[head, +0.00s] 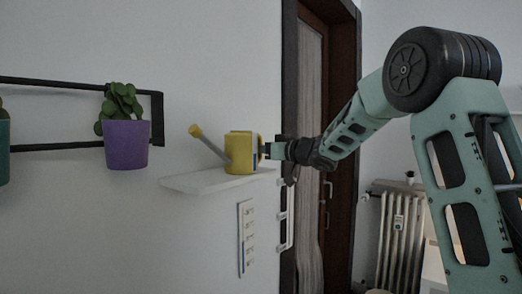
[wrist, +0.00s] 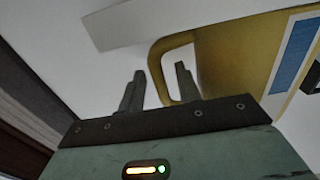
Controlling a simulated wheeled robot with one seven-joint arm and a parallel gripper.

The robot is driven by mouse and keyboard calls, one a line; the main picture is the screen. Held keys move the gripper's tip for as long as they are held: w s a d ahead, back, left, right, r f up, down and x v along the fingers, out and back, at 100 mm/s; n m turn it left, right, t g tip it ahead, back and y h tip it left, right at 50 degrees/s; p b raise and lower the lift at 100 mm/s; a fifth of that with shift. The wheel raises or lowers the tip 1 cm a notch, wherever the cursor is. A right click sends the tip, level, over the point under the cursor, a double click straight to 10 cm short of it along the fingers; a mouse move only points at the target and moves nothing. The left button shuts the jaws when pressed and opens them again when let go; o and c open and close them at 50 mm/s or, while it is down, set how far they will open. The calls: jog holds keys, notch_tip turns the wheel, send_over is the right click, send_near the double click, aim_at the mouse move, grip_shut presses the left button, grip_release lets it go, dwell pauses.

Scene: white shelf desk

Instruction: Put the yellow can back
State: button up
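The yellow can (head: 238,153) is a watering can with a long spout pointing up and left. It stands upright on a small white wall shelf (head: 205,182). My gripper (head: 268,150) is at the can's right side, by its handle. In the wrist view the can's body (wrist: 235,55) fills the upper right, with a blue and white label. There my gripper (wrist: 160,85) is open, with the handle (wrist: 156,60) between its fingers and one finger inside the loop. The fingers look apart from the handle, though contact is hard to judge.
A purple pot with a plant (head: 126,145) sits left on a black wall rack (head: 157,118). A switch panel (head: 246,238) is below the shelf. A dark door frame (head: 342,90) and a radiator (head: 398,235) are to the right.

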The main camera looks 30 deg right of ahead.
jog(key=shift+s+d+b, duration=0.15)
jog(key=shift+s+b, duration=0.15)
jog(key=b+v, duration=0.3)
jog(key=v, duration=0.8)
jog(key=shift+s, duration=0.15)
